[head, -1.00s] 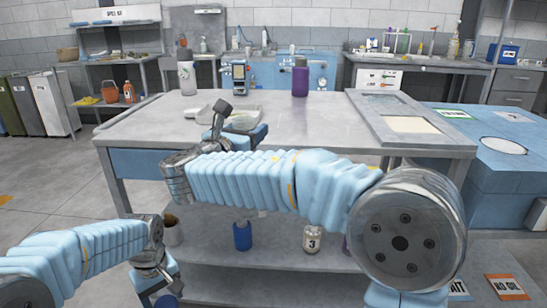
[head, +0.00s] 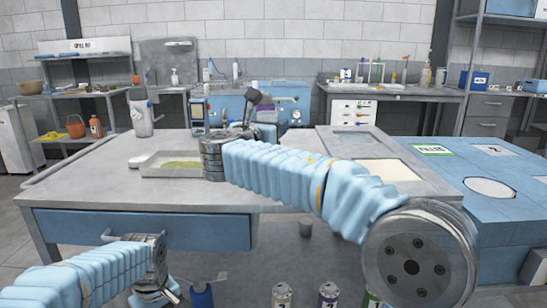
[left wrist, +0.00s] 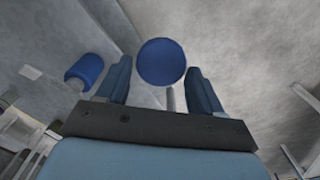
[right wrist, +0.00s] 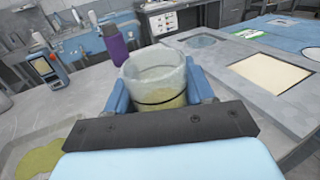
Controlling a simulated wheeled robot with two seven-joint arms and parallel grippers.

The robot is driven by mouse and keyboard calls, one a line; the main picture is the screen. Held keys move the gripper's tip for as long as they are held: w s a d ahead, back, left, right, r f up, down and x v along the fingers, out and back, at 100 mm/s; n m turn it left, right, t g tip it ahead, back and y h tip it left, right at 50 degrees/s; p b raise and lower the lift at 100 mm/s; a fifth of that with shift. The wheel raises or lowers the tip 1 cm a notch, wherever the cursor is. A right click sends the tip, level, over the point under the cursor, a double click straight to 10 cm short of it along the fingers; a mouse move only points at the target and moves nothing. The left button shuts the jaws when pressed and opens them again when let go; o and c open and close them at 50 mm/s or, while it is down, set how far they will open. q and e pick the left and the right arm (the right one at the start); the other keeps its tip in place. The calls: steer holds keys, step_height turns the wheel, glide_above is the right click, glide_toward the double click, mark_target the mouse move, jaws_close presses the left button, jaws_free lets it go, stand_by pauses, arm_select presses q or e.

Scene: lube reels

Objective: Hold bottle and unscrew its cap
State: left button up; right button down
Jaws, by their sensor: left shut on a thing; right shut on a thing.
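My right gripper (right wrist: 158,88) is shut on a translucent, wide-mouthed container (right wrist: 160,75) with yellowish contents and a dark ring. No cap shows on it. In the head view my right arm reaches over the table, and the held container cannot be made out there. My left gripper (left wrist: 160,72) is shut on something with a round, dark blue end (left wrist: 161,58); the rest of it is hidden. In the head view the left gripper (head: 168,297) is low, below the tabletop. A grey-white bottle (head: 142,118) stands upright at the table's back left.
The table (head: 95,185) holds a tray with a yellow-green patch (head: 180,165) and a flat panel at right. A purple bottle (right wrist: 115,45) stands beyond the container. A blue cylinder (left wrist: 83,70) is beside my left gripper. Jars (head: 282,295) are below.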

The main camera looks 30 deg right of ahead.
arm_select(q)
steer(key=shift+r, duration=0.1)
arm_select(e)
steer(key=w+d+f, duration=0.1)
steer(key=f, duration=0.1)
steer(key=w+d+f, duration=0.1)
steer(key=w+f, duration=0.1)
steer(key=w+d+f, duration=0.1)
steer(key=shift+w+d+f, duration=0.2)
steer(key=shift+w+f, duration=0.15)
steer(key=shift+f, duration=0.05)
steer(key=f, duration=0.3)
steer(key=shift+w+d+f, duration=0.2)
steer(key=shift+w, duration=0.1)
steer(key=shift+f, duration=0.2)
steer(key=shift+f, duration=0.1)
steer(key=shift+f, duration=0.15)
steer(key=shift+c, duration=2.2)
jaws_free()
